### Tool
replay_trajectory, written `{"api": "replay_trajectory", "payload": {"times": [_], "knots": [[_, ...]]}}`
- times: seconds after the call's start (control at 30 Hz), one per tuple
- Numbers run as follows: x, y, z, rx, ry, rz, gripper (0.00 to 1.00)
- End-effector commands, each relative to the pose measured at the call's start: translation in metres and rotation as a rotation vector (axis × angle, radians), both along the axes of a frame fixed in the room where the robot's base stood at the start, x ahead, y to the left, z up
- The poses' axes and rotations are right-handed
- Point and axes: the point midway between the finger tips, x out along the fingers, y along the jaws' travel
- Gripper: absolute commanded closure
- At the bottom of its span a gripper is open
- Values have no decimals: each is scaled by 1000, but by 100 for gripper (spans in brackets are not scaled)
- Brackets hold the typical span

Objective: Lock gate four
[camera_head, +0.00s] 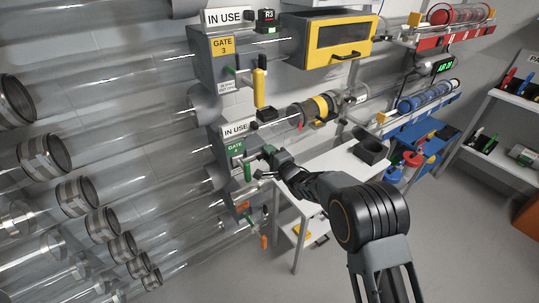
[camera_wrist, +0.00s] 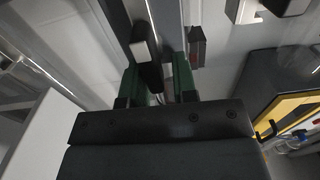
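Gate four is the grey housing with the green GATE 4 label (camera_head: 236,148) under an IN USE sign, at mid-picture in the head view. Its green handle (camera_head: 247,172) hangs down at the front of the housing. My gripper (camera_head: 266,153) is just right of the handle's top. In the wrist view, my gripper's green-tipped fingers (camera_wrist: 160,80) stand apart. A dark bar with a pale end (camera_wrist: 142,52) lies between or just beyond them, with a gap at the right finger. I cannot tell if either finger touches it. The lock's state is unclear.
Gate three (camera_head: 222,46), with a yellow handle (camera_head: 260,88), is above. An orange handle (camera_head: 264,242) hangs below. Clear tubes run left. A white table (camera_head: 330,172) with a black bin (camera_head: 372,150) stands behind my arm. A yellow-framed box (camera_head: 338,40) is at the top.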

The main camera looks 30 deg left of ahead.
Motion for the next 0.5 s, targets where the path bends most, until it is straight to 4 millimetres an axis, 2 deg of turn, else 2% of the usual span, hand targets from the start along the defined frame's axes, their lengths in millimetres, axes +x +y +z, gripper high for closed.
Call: {"api": "replay_trajectory", "payload": {"times": [0.03, 0.13, 0.37, 0.5], "knots": [[0, 0, -1, -1, 0, 0, 69], [0, -1, -2, -4, 1, 0, 61], [-1, -1, -3, -7, 2, 1, 61], [-5, -10, -3, -8, 2, 0, 61]]}}
